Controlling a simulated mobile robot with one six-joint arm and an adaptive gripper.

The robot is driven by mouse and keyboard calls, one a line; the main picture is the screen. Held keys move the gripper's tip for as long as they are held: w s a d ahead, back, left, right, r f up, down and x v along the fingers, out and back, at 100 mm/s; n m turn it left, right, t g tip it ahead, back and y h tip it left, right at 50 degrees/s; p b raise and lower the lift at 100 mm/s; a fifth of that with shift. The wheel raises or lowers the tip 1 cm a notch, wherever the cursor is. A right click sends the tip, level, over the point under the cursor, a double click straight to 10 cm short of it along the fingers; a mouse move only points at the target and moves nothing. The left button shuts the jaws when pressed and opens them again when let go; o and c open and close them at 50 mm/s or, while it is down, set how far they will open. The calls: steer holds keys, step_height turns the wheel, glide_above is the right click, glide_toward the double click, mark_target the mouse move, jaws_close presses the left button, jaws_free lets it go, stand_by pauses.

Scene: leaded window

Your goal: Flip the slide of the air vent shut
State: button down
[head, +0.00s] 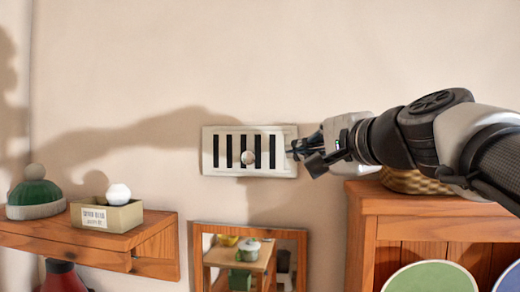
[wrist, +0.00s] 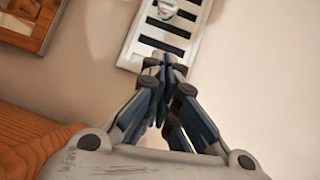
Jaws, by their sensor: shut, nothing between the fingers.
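The air vent (head: 208,165) is a white plate on the wall with several dark upright slots showing open. In the wrist view the vent (wrist: 134,47) lies at the top, with the knob (wrist: 167,8) near the top edge. My gripper (head: 293,152) is shut and empty, at the vent's right end. In the wrist view its fingertips (wrist: 163,62) overlap the vent's near end, short of the knob. I cannot tell whether they touch the plate.
Below left, a wooden shelf (head: 150,232) carries a green-and-white knit hat (head: 36,195) and a labelled box (head: 117,217) with a white ball. A framed mirror (head: 197,240) hangs below the vent. A wooden cabinet (head: 365,205) with a basket stands under my arm. The wall above is clear.

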glide_toward(259, 155)
steer(key=w+d, duration=0.2)
steer(key=w+a+p, duration=0.1)
steer(key=a+p, duration=0.1)
steer(key=a, duration=0.1)
steer(key=shift+w+f, duration=0.15)
steer(key=shift+w, duration=0.2)
steer(key=shift+a+f, duration=0.15)
steer(key=shift+a, duration=0.25)
steer(key=shift+w, duration=0.25)
steer(key=shift+s, duration=0.15)
